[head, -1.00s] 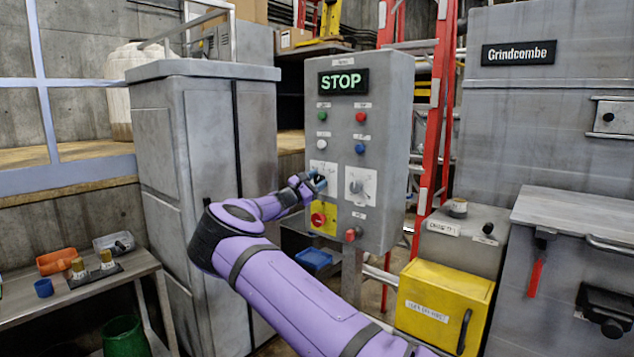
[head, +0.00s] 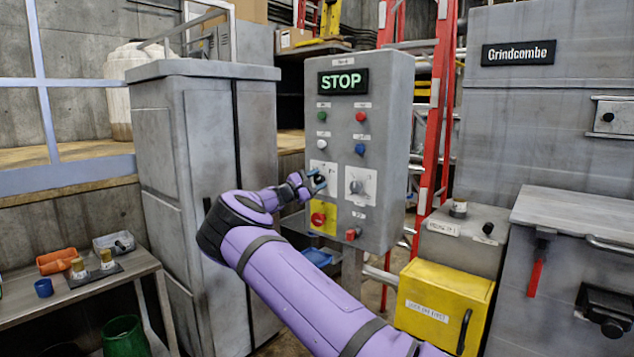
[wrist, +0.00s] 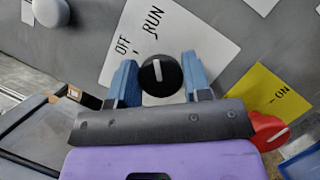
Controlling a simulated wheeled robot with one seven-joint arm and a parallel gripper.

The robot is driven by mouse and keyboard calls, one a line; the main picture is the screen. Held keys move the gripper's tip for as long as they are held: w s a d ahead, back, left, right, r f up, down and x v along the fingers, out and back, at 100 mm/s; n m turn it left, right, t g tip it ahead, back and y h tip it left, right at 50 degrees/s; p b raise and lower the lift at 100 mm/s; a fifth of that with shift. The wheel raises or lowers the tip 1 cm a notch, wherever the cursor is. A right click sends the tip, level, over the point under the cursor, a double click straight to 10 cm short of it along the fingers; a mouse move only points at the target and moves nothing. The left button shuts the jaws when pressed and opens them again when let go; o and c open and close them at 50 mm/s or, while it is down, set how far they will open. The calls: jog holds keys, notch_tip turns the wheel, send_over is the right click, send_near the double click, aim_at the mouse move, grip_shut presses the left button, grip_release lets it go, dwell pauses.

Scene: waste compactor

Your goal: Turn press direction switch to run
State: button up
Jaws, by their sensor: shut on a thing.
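The grey control box has a white plate (wrist: 205,45) marked OFF and RUN, with a round black switch knob (wrist: 160,80) on it. The knob's white pointer line aims up in the wrist view, roughly toward the RUN mark. My gripper (head: 317,182) is at the left white plate in the head view, its blue fingers shut on the knob from both sides. The fingers mostly hide the knob in the head view. Its label is too small to read there. A second selector switch (head: 357,187) sits on a plate to the right, clear of my gripper.
A red knob (head: 318,219) on a yellow plate sits just below my gripper. A lit STOP sign (head: 343,81) and several coloured buttons are above. A grey cabinet (head: 208,180) stands close on the left; a yellow bin (head: 430,300) is at lower right.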

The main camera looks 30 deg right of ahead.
jog(key=o, duration=0.9)
jog(key=shift+a, duration=0.1)
jog(key=v, duration=1)
jog(key=shift+a+f, duration=0.15)
jog(key=shift+a, duration=0.2)
